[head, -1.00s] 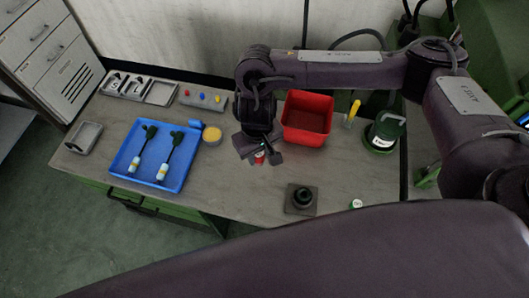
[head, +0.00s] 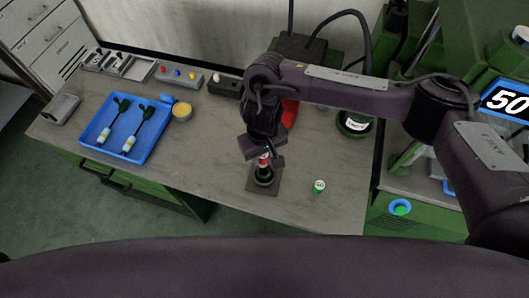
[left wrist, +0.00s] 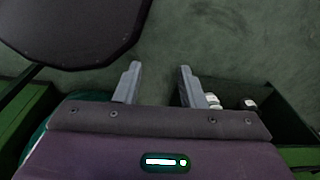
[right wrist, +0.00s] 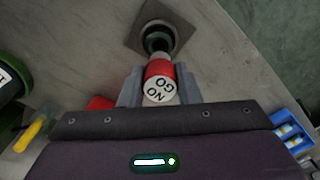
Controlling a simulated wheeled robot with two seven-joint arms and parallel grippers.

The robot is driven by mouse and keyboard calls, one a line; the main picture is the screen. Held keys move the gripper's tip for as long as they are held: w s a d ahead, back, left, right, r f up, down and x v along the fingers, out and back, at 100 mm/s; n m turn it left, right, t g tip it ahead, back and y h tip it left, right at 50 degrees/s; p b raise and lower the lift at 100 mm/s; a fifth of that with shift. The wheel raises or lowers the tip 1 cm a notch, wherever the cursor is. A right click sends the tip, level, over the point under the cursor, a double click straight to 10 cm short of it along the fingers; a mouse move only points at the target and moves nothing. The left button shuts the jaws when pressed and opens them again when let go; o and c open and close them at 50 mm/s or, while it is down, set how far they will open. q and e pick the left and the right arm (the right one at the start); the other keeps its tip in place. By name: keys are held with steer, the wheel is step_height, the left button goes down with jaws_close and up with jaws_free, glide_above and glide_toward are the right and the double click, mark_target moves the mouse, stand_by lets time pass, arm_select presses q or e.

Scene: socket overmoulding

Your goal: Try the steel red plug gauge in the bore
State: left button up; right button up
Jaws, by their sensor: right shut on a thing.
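The red plug gauge (right wrist: 161,72), with "NO GO" on its white end face, is held between the fingers of my right gripper (right wrist: 159,88), which is shut on it. In the head view the red gauge (head: 263,158) stands about upright, directly over the dark round socket (head: 263,177) on its square base plate (head: 258,188). The socket (right wrist: 157,37) lies just beyond the gauge in the right wrist view. I cannot tell whether the gauge's tip is inside the bore. My left gripper (left wrist: 158,80) is open and empty, away from the bench over the floor.
A green gauge (head: 319,186) stands to the right of the socket. A red bin (head: 289,112) is partly hidden behind my right arm. The bench between tray and socket is clear.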

steer(key=shift+s+d+f, duration=0.1)
steer(key=shift+d+f, duration=0.15)
steer(key=shift+f, duration=0.65)
steer(key=shift+a+f, duration=0.1)
steer(key=shift+f, duration=0.25)
arm_select(q)
steer(key=shift+d+f+b, duration=0.2)
steer(key=shift+d+b, duration=0.1)
steer(key=shift+d, duration=0.75)
arm_select(e)
steer(key=shift+f, duration=0.85)
arm_select(q)
steer(key=shift+d+r+p, duration=0.1)
steer(key=shift+r+p, duration=0.55)
steer(key=shift+r, duration=0.2)
steer(key=shift+r+p, duration=0.1)
steer(key=shift+p, duration=0.2)
steer(key=shift+r+p, duration=0.3)
